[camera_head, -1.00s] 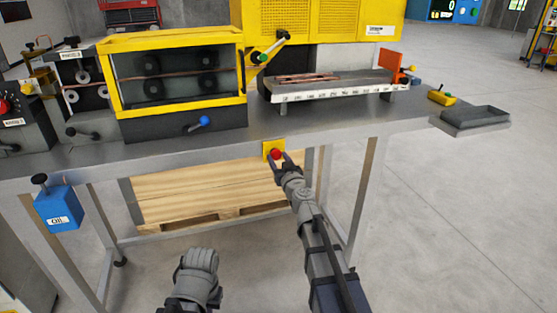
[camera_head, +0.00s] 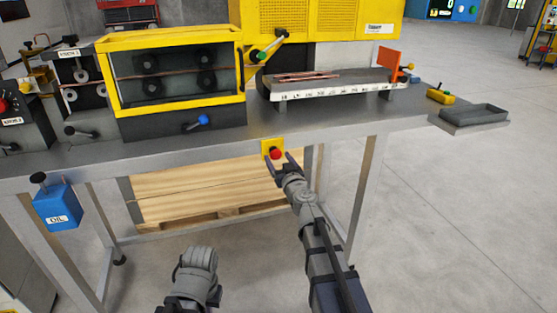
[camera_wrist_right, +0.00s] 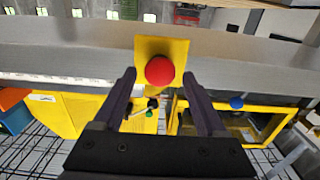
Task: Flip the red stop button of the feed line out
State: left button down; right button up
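The red stop button (camera_head: 275,155) sits on a yellow plate (camera_head: 266,147) at the front edge of the bench. In the right wrist view the round red button (camera_wrist_right: 159,70) stands out from its yellow plate (camera_wrist_right: 176,48). My right gripper (camera_head: 284,162) is just in front of the button. Its two fingers stand wide apart on either side (camera_wrist_right: 160,80), with visible gaps to the button, and nothing is held. My left arm (camera_head: 197,275) shows at the bottom of the head view, but its fingers cannot be made out.
The grey bench (camera_head: 330,130) carries a yellow-framed roller machine (camera_head: 172,33) with a blue-knobbed lever (camera_head: 202,120), and a ruled trough (camera_head: 330,91) with copper tubes. A blue oil box (camera_head: 58,206) hangs at the front left.

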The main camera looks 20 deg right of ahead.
jog(key=shift+o, duration=0.3)
jog(key=s, duration=0.7)
jog(key=shift+s+d, duration=0.15)
jog(key=shift+s, duration=0.2)
